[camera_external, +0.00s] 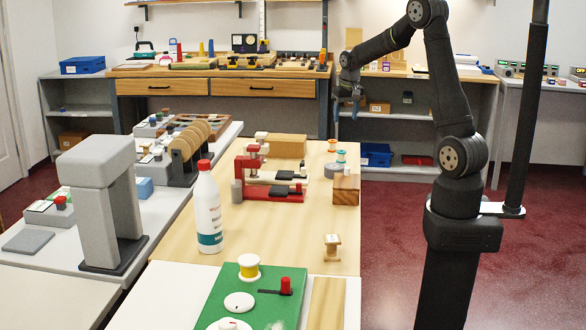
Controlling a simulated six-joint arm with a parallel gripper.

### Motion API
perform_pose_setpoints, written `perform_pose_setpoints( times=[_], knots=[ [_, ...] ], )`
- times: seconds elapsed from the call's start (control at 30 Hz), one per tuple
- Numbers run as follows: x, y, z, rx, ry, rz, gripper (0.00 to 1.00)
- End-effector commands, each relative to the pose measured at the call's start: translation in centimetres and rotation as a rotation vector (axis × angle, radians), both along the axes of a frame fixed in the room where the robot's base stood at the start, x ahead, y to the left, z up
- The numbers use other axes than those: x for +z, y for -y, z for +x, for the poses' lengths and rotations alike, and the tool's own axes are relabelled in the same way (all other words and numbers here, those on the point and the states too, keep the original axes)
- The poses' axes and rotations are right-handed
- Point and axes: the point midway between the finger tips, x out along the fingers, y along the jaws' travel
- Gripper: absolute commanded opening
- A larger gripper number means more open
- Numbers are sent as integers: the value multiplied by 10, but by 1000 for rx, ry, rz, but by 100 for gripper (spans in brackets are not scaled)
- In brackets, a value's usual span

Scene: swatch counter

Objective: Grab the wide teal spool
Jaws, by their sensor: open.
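A small spool with teal thread and pale ends (341,157) stands on the wooden counter near its far right side. A spool with orange thread (332,145) stands just behind and left of it. My gripper (346,112) hangs in the air above and beyond the spools in the picture, pointing down. It is open, and I see nothing between its fingers. The teal spool is apart from the gripper. Which of the spools is widest is hard to tell at this size.
A grey roll (331,171) and a wooden block (346,189) sit close in front of the teal spool. A red and black clamp-like device (272,188) stands to the left.

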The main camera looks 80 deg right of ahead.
Motion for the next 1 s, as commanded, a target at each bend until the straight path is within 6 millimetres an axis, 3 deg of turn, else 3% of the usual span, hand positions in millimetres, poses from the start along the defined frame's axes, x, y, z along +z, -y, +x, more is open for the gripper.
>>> perform_pose_setpoints(
  times=[0.4, 0.77, 1.0],
  knots=[
    [-87, 10, 6, 1, -2, 2, 61],
    [-119, 15, 9, 1, -1, 1, 61],
    [-152, 21, 10, 1, -1, 2, 61]
  ],
)
